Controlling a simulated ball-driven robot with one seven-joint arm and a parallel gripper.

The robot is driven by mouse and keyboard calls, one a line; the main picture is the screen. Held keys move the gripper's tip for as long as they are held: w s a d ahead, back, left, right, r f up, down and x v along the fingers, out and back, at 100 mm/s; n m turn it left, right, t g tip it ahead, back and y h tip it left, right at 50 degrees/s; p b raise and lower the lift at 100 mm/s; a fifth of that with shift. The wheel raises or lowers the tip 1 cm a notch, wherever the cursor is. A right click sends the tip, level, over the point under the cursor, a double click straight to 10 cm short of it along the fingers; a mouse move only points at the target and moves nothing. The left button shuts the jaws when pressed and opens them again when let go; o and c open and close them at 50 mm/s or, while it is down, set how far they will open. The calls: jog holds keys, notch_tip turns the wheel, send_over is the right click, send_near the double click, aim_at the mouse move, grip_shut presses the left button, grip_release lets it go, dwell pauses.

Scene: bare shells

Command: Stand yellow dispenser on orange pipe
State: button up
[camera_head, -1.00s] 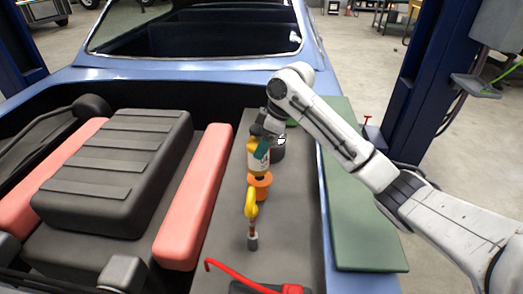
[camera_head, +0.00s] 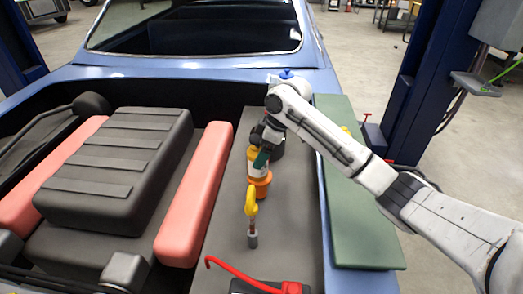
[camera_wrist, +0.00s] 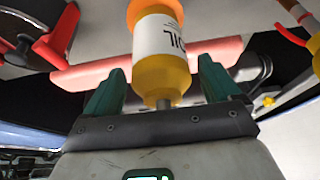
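The yellow dispenser (camera_head: 253,155), with a white label, stands roughly upright on top of the orange pipe (camera_head: 260,188) in the head view. In the wrist view the dispenser (camera_wrist: 164,72) shows its "OIL" label, with the orange pipe (camera_wrist: 155,11) beyond its far end. My gripper (camera_head: 263,157) is at the dispenser. Its two green fingers (camera_wrist: 160,75) lie on either side of the dispenser, with narrow gaps between, so it looks open around it. Part of the dispenser is hidden behind a finger in the head view.
A yellow-handled tool (camera_head: 252,205) stands just in front of the pipe. A red and black object (camera_head: 268,285) lies at the grey surface's near end. A dark round object stands just behind the dispenser. A red cushion (camera_head: 193,195) borders the left, a green panel (camera_head: 360,225) the right.

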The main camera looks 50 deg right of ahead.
jog(key=shift+o, duration=0.2)
jog(key=b+v, duration=0.1)
jog(key=v, duration=1.1)
jog(key=shift+b, duration=0.3)
